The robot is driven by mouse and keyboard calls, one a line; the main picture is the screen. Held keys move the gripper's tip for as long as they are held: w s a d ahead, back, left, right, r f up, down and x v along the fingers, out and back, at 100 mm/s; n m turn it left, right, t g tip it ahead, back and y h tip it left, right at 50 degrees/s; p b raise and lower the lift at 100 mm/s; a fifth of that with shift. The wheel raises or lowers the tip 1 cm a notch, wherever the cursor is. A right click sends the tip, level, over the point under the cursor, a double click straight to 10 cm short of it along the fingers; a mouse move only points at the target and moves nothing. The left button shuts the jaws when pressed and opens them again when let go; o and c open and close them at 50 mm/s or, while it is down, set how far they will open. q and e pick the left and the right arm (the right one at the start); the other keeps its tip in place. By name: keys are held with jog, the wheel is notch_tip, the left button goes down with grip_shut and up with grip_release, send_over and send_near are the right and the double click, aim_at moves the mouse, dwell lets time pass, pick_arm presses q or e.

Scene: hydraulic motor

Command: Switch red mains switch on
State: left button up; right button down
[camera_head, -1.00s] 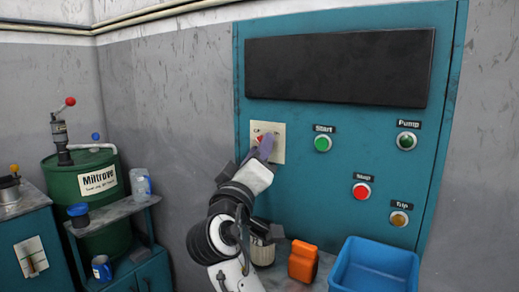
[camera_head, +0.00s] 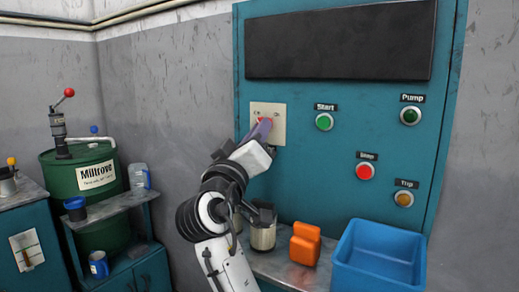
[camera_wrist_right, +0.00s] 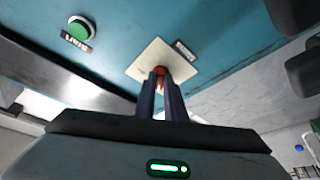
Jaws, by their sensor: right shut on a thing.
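The red mains switch (camera_head: 262,121) sits on a cream plate (camera_head: 279,110) on the teal panel, with an off/on label above it. My right gripper (camera_head: 262,129) is at the switch and partly covers it in the head view. In the right wrist view, the gripper's two fingers (camera_wrist_right: 161,95) are shut on the red switch (camera_wrist_right: 160,72), in front of the cream plate (camera_wrist_right: 146,57). The switch's exact angle is hard to tell. My left gripper is not in view.
The teal panel (camera_head: 300,160) also carries green Start (camera_head: 323,122) and Pump (camera_head: 410,115) buttons, a red Stop button (camera_head: 365,171) and a Trip lamp (camera_head: 403,199). Below are an orange container (camera_head: 305,244) and a blue bin (camera_head: 378,256). A green drum (camera_head: 85,200) stands left.

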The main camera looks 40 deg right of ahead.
pick_arm(q)
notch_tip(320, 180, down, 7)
jog(key=b, duration=1)
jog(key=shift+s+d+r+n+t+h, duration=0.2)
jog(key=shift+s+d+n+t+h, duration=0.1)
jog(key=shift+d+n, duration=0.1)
pick_arm(e)
jog(key=shift+w+a+r+m+g+h, duration=0.1)
jog(key=shift+w+m+g+h, duration=0.3)
jog(key=shift+m+g, duration=2.35)
jog(key=shift+w+a+f+m+g+h, duration=0.1)
jog(key=shift+m+g+h, duration=0.55)
jog(key=shift+m, duration=4.15)
jog(key=shift+w+a+r+m+g+h, duration=0.15)
jog(key=shift+m+g+h, duration=0.3)
jog(key=shift+m+g, duration=2.35)
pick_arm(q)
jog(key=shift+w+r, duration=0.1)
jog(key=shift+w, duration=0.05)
pick_arm(e)
jog(key=shift+m+t, duration=0.95)
jog(key=shift+t, duration=0.05)
